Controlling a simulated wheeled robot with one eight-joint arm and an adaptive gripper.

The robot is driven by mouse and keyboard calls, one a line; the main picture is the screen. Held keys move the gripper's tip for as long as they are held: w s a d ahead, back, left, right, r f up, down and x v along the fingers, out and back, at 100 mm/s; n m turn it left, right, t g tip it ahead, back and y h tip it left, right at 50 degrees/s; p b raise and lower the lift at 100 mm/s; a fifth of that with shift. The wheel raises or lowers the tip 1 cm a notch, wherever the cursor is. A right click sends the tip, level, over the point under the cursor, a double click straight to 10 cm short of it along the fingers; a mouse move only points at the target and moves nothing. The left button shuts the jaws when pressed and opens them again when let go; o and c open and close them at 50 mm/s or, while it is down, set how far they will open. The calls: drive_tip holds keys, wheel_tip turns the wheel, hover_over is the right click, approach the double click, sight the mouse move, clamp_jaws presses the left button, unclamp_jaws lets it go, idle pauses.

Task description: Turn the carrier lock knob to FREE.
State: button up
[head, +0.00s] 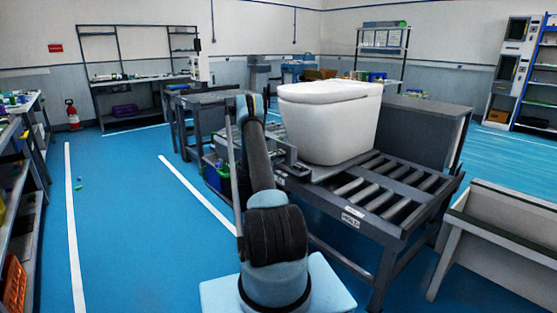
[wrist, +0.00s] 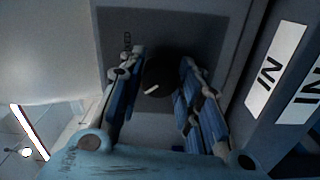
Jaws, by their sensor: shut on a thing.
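The carrier lock knob (wrist: 160,76) is a dark round knob with a short white pointer line, on a dark grey panel in the wrist view. The line slants, from lower left to upper right. My gripper (wrist: 161,66) has one blue-and-grey finger on each side of the knob and is shut on it. A small label (wrist: 126,42) sits by the left fingertip; I cannot read it for sure. In the head view the white toilet (head: 328,120) stands on the roller conveyor (head: 375,212); my arm hides the knob there.
White labels reading "IN" (wrist: 277,70) are on a dark beam right of my gripper. A pale smooth surface (wrist: 45,50) fills the wrist view's upper left. A grey trough-like bench (head: 500,232) stands at the right. Blue floor (head: 120,200) is mostly clear on the left.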

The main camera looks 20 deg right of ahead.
drive_tip(key=shift+f, duration=0.1)
drive_tip(key=o, duration=1)
drive_tip(key=shift+o, duration=0.2)
drive_tip(key=v, duration=1.2)
